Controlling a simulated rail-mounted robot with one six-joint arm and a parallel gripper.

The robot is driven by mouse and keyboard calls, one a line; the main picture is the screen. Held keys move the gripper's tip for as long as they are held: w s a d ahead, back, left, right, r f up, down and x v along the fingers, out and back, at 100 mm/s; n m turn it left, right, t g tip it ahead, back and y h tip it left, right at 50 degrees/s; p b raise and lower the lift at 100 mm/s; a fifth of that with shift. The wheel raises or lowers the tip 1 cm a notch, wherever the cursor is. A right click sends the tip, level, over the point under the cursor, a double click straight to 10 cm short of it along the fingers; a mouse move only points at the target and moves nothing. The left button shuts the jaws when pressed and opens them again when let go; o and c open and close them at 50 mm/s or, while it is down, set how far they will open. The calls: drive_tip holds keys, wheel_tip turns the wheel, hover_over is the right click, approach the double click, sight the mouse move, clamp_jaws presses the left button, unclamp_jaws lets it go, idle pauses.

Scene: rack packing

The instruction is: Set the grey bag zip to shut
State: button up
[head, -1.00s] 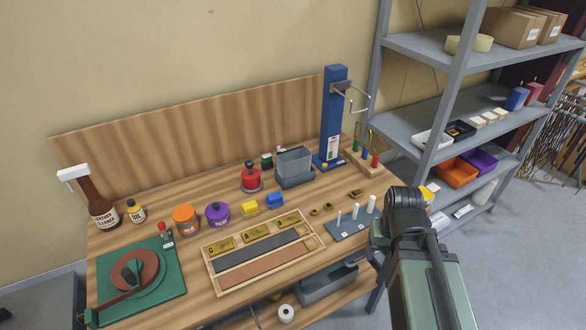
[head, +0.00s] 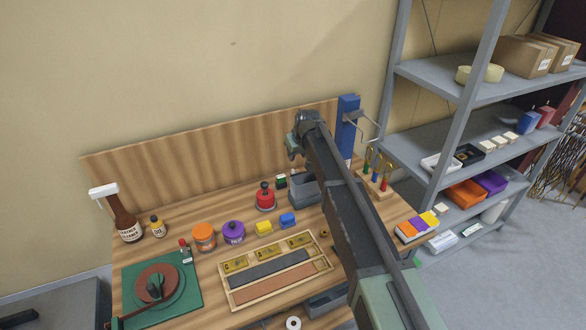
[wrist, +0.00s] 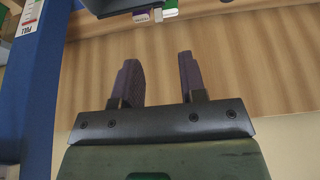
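I cannot make out a grey bag or its zip in either view. My gripper (wrist: 158,78) shows in the wrist view with its two dark fingers apart and nothing between them. The wooden backboard lies behind the fingers there. In the head view my arm reaches over the bench to the backboard, and the fingertips cannot be made out. My arm hides part of the bench's right side and part of the grey bin (head: 304,190).
A blue post (head: 347,112) with metal hooks stands right of my arm; it also shows at the left of the wrist view (wrist: 38,95). Jars, blocks, a wooden tray (head: 228,300) and a green mat (head: 190,292) occupy the bench. A grey shelf (head: 425,75) stands at right.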

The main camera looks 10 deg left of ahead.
sight(293, 170)
drive_tip(key=b+x, duration=0.9)
drive_tip(key=x, duration=0.1)
drive_tip(key=shift+w+f, duration=0.1)
drive_tip(key=shift+f, duration=0.3)
drive_tip(key=shift+r, duration=0.1)
clamp_jaws()
